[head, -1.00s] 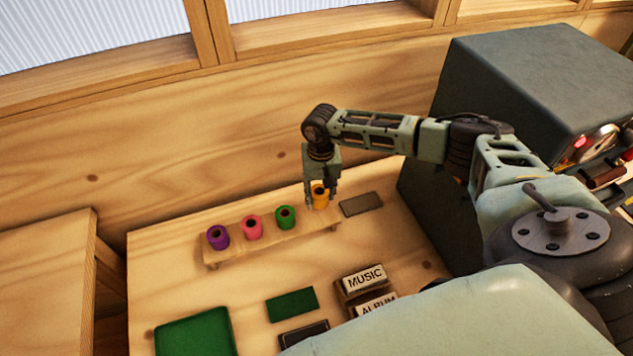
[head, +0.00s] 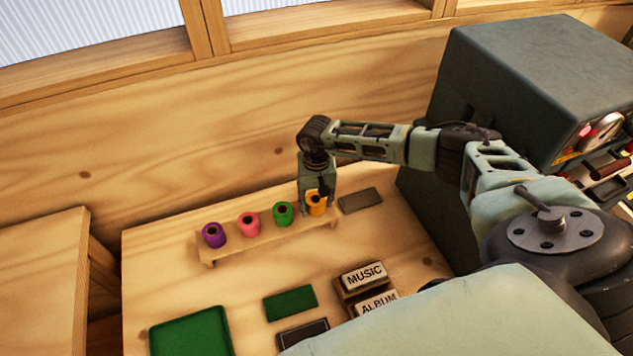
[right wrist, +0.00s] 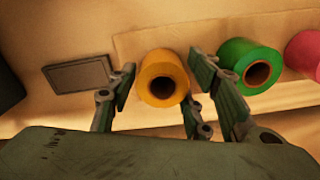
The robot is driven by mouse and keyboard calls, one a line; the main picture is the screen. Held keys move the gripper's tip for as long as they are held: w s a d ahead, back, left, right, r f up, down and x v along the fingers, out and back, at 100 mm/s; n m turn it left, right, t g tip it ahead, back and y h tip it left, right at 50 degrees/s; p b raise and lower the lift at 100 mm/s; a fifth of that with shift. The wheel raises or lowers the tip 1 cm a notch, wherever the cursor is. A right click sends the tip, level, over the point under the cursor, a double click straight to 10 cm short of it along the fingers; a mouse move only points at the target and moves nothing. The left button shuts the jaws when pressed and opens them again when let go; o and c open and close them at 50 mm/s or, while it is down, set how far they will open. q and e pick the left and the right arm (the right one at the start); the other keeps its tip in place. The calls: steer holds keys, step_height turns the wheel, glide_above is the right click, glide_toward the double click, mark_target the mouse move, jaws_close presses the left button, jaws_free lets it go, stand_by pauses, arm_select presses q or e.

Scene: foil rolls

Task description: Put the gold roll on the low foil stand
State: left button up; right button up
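The gold roll (head: 316,205) stands upright at the right end of a low wooden stand (head: 228,250), beside a green roll (head: 283,214), a pink roll (head: 248,225) and a purple roll (head: 214,235). My right gripper (head: 318,208) is down over the gold roll. In the right wrist view the gold roll (right wrist: 163,80) lies between the two open fingers of my right gripper (right wrist: 160,92), with a small gap on each side. The green roll (right wrist: 250,68) is close beside one finger. My left gripper is not in view.
A dark flat pad (head: 360,200) lies right of the stand. Nearer are a small green pad (head: 291,303), a green tray (head: 192,335) and blocks marked MUSIC (head: 363,276) and ALBUM. A large dark machine (head: 490,110) stands at the right. A wooden wall is behind.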

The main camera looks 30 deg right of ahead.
mark_target(316, 199)
steer(key=shift+o, duration=0.6)
steer(key=shift+r, duration=0.4)
step_height(316, 199, up, 12)
steer(key=b, duration=0.2)
steer(key=shift+f, duration=0.25)
